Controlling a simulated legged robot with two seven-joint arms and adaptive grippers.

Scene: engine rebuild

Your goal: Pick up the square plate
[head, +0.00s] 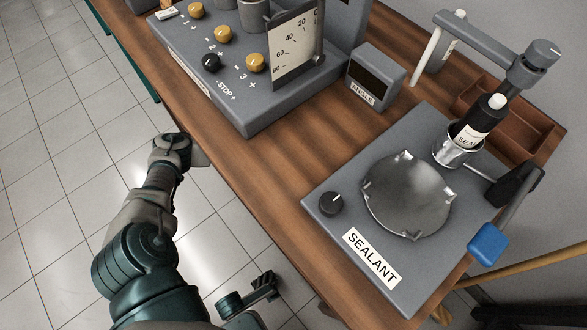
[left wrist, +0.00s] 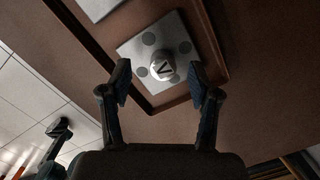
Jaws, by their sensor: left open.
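The square plate (left wrist: 166,38) is pale grey, with several darker round spots and a raised round knob (left wrist: 162,67) marked with a V-like sign. In the left wrist view it lies in a brown-rimmed tray (left wrist: 212,35). My left gripper (left wrist: 160,78) is open, with its fingers apart on either side of the plate's near part; contact cannot be told. In the head view my left arm reaches the table's left edge, and its fingers and the plate are not visible. My right gripper (head: 263,287) is low over the floor, its opening unclear; it also shows in the left wrist view (left wrist: 59,131).
The wooden table (head: 230,175) carries a sealant station (head: 320,235) with a round metal plate (head: 408,195) and a bottle (head: 480,122). A grey control box (head: 245,110) and an angle display (head: 375,80) stand behind. A brown compartment tray (head: 535,130) is at the right. Tiled floor lies left.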

